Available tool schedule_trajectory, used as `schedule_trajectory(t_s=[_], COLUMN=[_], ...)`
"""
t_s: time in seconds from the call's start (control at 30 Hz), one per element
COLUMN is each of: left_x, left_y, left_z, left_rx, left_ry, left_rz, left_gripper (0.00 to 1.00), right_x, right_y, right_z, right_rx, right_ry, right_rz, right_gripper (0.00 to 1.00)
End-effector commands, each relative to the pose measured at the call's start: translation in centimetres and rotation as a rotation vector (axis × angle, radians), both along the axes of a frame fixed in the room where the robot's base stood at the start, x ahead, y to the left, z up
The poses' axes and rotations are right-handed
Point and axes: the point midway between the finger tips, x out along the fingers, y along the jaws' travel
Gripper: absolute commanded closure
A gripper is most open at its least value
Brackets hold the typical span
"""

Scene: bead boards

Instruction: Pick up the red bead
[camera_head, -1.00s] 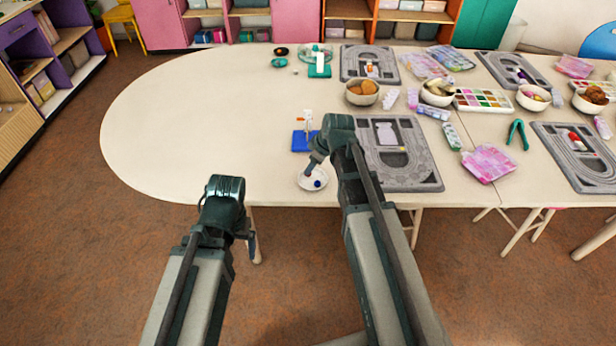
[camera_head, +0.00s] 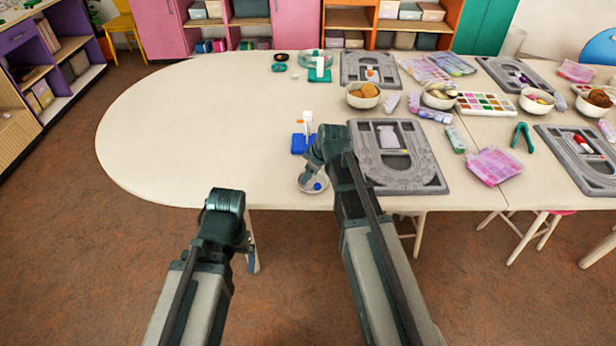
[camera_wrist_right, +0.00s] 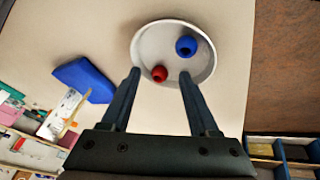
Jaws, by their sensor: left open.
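The red bead (camera_wrist_right: 159,73) lies in a small round white dish (camera_wrist_right: 146,47), near its rim, in the right wrist view. A larger blue bead (camera_wrist_right: 186,45) lies beside it. The dish also shows in the head view, where the red bead is hidden and the blue bead (camera_head: 317,186) is visible. My right gripper (camera_wrist_right: 160,75) is open and empty. Its fingers reach toward the dish, with the red bead appearing between them, nearer one finger. My left gripper (camera_head: 245,247) hangs open off the table's front edge, away from the dish.
A blue block (camera_head: 299,144) with a white and orange item stands just behind the dish. A grey bead board (camera_head: 425,172) lies close to the right of my right arm. Bowls and bead trays crowd the right side. The table's left part (camera_head: 180,130) is clear.

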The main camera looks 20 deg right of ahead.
Motion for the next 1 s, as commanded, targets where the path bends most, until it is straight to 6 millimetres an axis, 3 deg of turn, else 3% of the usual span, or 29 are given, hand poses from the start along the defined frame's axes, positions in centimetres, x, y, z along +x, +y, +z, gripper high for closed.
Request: schedule_trajectory(t_s=[0.03, 0.17, 1.0], left_x=[0.00, 0.00, 0.00], left_y=[0.00, 0.00, 0.00], left_z=[-0.13, -0.14, -0.16], left_rx=[0.000, 0.000, 0.000], left_ry=[0.000, 0.000, 0.000], left_rz=[0.000, 0.000, 0.000], left_gripper=[0.11, 0.11, 0.11], right_x=[-0.15, -0.20, -0.22], right_y=[0.05, 0.07, 0.09], right_z=[-0.19, -0.22, -0.23], right_rx=[-0.001, 0.000, 0.000], right_ry=[0.007, 0.009, 0.008], right_rz=[0.002, 0.002, 0.003], right_gripper=[0.79, 1.00, 1.00])
